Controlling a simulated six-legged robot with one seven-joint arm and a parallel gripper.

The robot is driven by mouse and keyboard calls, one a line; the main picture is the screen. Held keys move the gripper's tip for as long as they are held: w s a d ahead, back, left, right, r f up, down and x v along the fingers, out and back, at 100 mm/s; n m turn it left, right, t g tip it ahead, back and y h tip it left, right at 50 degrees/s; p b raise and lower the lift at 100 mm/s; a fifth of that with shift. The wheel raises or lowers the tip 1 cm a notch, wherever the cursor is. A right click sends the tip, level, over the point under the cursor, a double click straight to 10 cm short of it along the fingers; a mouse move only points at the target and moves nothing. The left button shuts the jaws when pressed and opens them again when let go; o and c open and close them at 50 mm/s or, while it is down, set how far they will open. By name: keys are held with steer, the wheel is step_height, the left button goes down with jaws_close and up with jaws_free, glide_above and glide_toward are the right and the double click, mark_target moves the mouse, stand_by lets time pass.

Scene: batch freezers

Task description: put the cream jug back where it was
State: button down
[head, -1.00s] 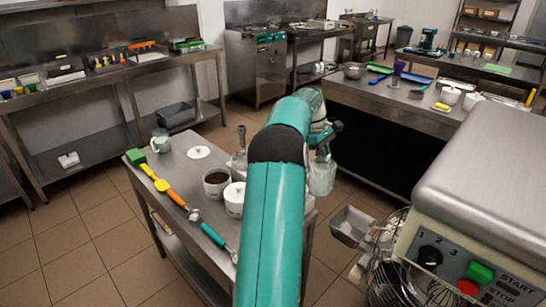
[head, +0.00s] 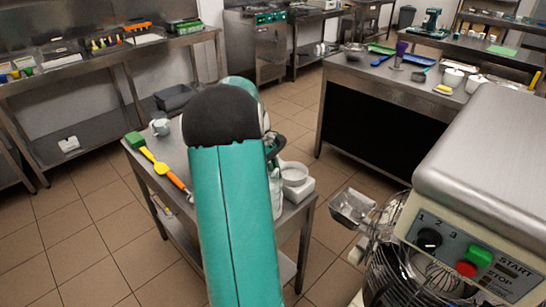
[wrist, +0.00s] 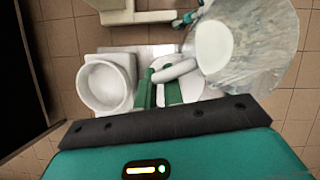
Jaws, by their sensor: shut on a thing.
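My gripper (wrist: 150,86) is shut on the pale handle of the cream jug (wrist: 245,50), which hangs to the right of the fingers in the wrist view. The jug body looks clear with a white inside. In the head view only a strip of the jug (head: 277,198) shows beside my arm, and my gripper is hidden. Below the jug is the steel side table (head: 152,178). A white bowl (wrist: 104,84) on a white base stands left of the fingers; it also shows in the head view (head: 294,172). A white round thing lies under the fingers.
A pale mug (head: 160,127), a green block (head: 134,140), and yellow (head: 146,154) and orange-handled (head: 178,184) tools sit on the table's left side. The middle of the table is hidden by my arm.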

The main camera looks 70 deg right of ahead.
steer(key=w+a+f+n, duration=0.1)
steer(key=w+a+f, duration=0.3)
steer(key=w+a, duration=0.8)
steer(key=w+a+f, duration=0.5)
steer(key=w+a, duration=0.8)
steer(key=a, duration=0.8)
steer(key=w+a+f+n+h, duration=0.1)
steer(key=w+a+f, duration=0.3)
steer(key=w+a, duration=0.9)
steer(key=a, duration=0.3)
steer(key=shift+w+a+f+n, duration=0.15)
steer(key=shift+a+f+n, duration=0.1)
steer(key=shift+a+n, duration=0.1)
steer(key=shift+w, duration=0.1)
